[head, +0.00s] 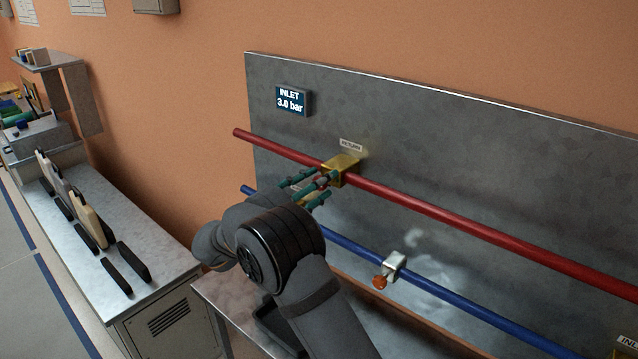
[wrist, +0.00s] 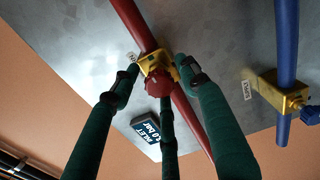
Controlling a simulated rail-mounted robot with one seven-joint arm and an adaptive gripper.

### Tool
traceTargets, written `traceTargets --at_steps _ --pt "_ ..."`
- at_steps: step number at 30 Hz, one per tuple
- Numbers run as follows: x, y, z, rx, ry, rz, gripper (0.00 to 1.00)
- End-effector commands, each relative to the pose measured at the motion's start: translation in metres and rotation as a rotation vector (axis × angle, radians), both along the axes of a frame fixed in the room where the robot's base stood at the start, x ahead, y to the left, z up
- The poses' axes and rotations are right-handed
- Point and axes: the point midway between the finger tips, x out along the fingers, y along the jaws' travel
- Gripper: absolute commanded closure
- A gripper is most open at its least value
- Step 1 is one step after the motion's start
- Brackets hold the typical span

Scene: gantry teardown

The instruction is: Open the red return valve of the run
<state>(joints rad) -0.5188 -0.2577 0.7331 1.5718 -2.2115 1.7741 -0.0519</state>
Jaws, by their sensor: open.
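The return valve is a brass block (head: 342,171) on the red pipe, under a small white label on the grey panel. In the wrist view its brass body (wrist: 153,61) carries a red knob (wrist: 157,84) that faces the camera. My gripper (head: 316,187) has green fingers and is open in front of the valve. In the wrist view the fingers of my gripper (wrist: 158,76) stand left, right and below the knob, with the knob between them. I cannot tell whether any finger touches it. In the head view the fingers hide the knob.
A blue pipe (head: 450,297) runs below the red pipe (head: 480,233), with a pale valve with an orange handle (head: 381,281). A second brass valve (wrist: 276,94) sits on the blue pipe. A display (head: 292,101) reads INLET 3.0 bar. A bench (head: 75,240) with racks stands left.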

Motion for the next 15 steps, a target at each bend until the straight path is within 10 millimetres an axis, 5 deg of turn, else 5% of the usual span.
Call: traceTargets --at_steps 10,15 --pt "-0.003 0.003 0.000 0.001 -0.001 0.000 0.54" --pt "-0.023 0.019 0.000 -0.001 0.001 0.004 0.54"
